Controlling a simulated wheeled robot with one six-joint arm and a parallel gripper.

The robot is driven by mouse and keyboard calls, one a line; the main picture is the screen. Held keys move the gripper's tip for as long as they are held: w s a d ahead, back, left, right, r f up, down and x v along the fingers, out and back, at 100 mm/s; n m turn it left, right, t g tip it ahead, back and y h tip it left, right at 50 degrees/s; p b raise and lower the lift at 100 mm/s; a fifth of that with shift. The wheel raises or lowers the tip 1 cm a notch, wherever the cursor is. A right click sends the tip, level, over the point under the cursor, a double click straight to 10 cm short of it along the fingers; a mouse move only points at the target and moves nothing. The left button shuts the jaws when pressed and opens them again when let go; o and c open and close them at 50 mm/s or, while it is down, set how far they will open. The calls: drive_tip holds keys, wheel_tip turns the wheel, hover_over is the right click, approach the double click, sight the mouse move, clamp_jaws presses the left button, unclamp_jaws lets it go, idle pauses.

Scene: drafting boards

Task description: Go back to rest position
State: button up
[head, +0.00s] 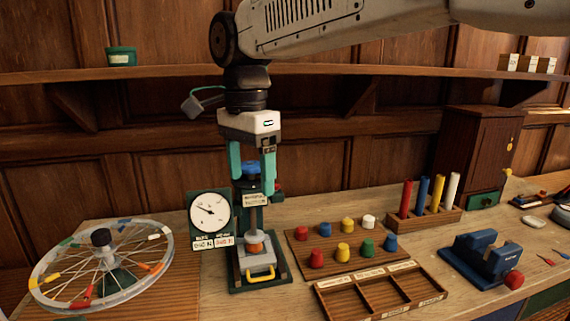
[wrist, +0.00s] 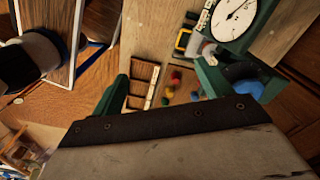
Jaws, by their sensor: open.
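My gripper (head: 252,182) points straight down in the head view, with its two green fingers apart. It is over a small press-like stand (head: 255,222) with a blue knob (head: 250,168) at its top. The knob shows between the fingers; I cannot tell whether they touch it. In the wrist view, one green finger (wrist: 112,98) is at the left, and the blue knob (wrist: 245,92) is beside the other finger at the right. Nothing is clearly held.
A white dial (head: 210,211) stands just left of the press. A spoked wheel (head: 102,265) lies at the left. Coloured pegs on a board (head: 300,235), an empty compartment tray (head: 380,292), a rack of coloured rods (head: 430,215) and a blue device (head: 485,258) are at the right. A shelf (head: 400,71) runs behind.

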drive_tip(key=s+d+f+n, duration=0.3)
drive_tip(key=s+d, duration=0.4)
drive_tip(key=d, duration=0.4)
drive_tip(key=s+d+f+n+t, duration=0.1)
drive_tip(key=s+d+f+n, duration=0.2)
drive_tip(key=d, duration=0.7)
drive_tip(key=s+d+f+n, duration=0.3)
drive_tip(key=s+d+f, duration=0.3)
drive_tip(key=s+d, duration=0.5)
drive_tip(key=shift+s+d+f+n+t, duration=0.25)
drive_tip(key=shift+s+d+n+t, duration=0.05)
